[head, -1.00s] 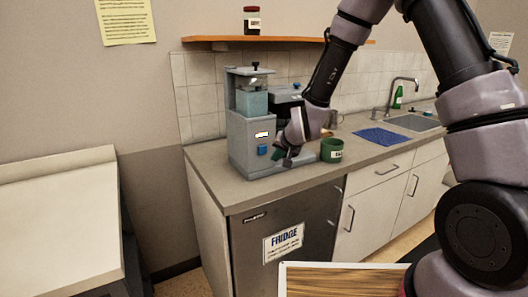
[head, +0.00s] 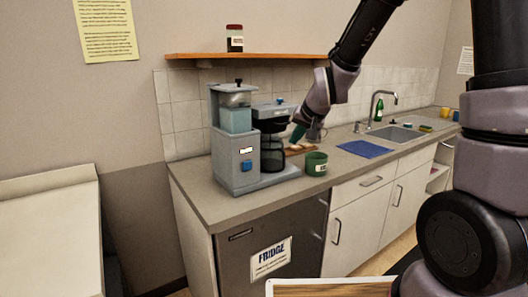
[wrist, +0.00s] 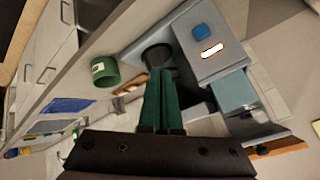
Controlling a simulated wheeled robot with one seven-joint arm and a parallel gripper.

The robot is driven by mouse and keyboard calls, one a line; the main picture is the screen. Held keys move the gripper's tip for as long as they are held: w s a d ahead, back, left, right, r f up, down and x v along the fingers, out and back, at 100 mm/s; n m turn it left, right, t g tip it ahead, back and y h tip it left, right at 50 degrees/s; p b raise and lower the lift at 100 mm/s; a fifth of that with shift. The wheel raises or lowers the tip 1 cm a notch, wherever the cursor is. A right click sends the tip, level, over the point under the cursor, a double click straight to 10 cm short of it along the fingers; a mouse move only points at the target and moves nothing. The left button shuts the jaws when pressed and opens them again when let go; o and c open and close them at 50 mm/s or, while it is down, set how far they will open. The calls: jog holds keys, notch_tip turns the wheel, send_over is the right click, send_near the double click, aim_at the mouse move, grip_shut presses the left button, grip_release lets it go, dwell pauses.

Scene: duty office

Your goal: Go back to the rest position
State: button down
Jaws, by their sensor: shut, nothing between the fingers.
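My gripper (head: 297,134) is raised above the counter, to the right of the coffee machine (head: 236,150) in the head view. In the wrist view its two green fingers (wrist: 161,100) lie together, with nothing between them. The coffee machine is grey-blue with a blue button, and a dark carafe (head: 272,158) stands in it. My gripper is apart from the machine and from the green mug (head: 316,163), which stands on the counter. The mug also shows in the wrist view (wrist: 105,70).
The counter (head: 215,202) runs above the fridge (head: 270,245). A wooden board (head: 299,149), a blue mat (head: 365,149) and a sink (head: 395,134) lie to the right. A shelf (head: 285,56) with a jar (head: 235,38) hangs above. A pale surface (head: 48,225) stands at left.

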jog(key=s+d+r+h, duration=0.1)
jog(key=s+d+r, duration=0.8)
jog(key=d+r, duration=0.15)
jog(key=s+d+r+m, duration=0.1)
jog(key=s+d+r, duration=0.1)
jog(key=s, duration=0.5)
jog(key=s+d+r+m, duration=0.1)
jog(key=s+d+r, duration=0.2)
jog(key=s, duration=0.3)
jog(key=shift+s+r+g, duration=0.2)
jog(key=shift+s+g, duration=0.1)
jog(key=shift+s, duration=0.05)
